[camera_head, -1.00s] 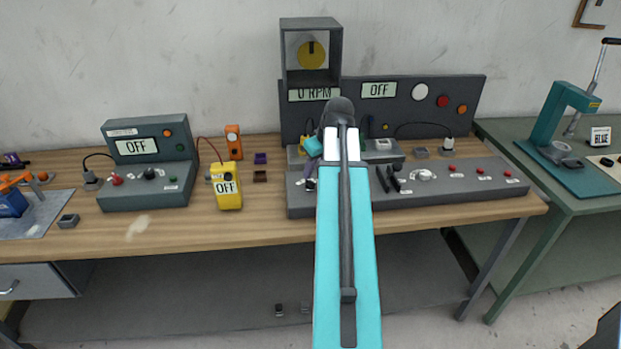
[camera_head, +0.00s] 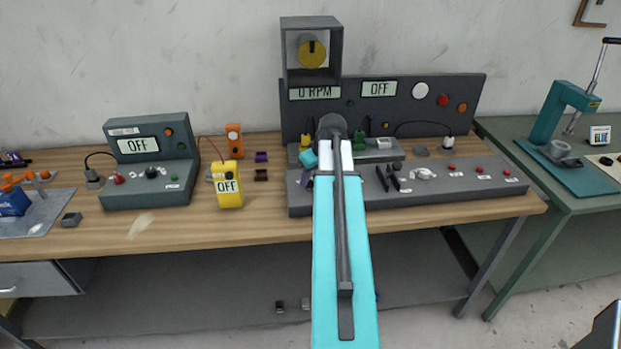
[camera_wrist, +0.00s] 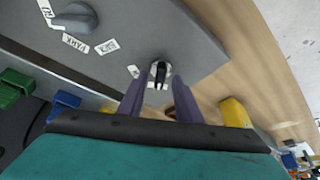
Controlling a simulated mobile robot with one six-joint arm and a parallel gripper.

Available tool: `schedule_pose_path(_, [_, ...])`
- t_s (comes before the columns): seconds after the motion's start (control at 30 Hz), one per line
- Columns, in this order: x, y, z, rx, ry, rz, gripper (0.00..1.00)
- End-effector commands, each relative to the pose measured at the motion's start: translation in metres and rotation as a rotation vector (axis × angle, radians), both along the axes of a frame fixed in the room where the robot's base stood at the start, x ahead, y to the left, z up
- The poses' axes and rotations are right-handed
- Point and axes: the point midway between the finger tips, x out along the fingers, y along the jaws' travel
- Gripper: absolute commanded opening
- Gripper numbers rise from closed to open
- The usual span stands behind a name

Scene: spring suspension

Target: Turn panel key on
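A dark key-like piece on a pale round mount (camera_wrist: 160,72), apparently the panel key, sits near the end of the grey control console (camera_wrist: 205,55) in the wrist view. My gripper (camera_wrist: 159,88) is open, with its two purple fingers apart on either side of the near side of the key. I cannot tell whether either finger touches it. In the head view my arm covers the key, and part of a purple finger (camera_head: 306,179) shows at the console's left end. The back panel's display (camera_head: 379,89) reads OFF.
A dark knob (camera_wrist: 76,18) with printed labels stands farther along the console. A yellow meter (camera_head: 229,186) stands on the wooden bench (camera_head: 250,226) left of the console. A dial box (camera_head: 311,50) rises behind my arm, with a 0 RPM display (camera_head: 315,93) below it.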

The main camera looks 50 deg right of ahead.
Motion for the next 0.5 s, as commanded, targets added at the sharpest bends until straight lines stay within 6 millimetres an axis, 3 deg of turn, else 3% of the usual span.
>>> schedule_pose_path(0.07, [-0.0002,-0.0002,0.0001,0.0,0.0,0.0,0.28])
schedule_pose_path(0.23, [-0.0004,-0.0003,0.0003,0.0,0.0,-0.001,0.0])
schedule_pose_path(0.5, [-0.0007,0.0012,0.0001,0.003,0.001,-0.006,0.0])
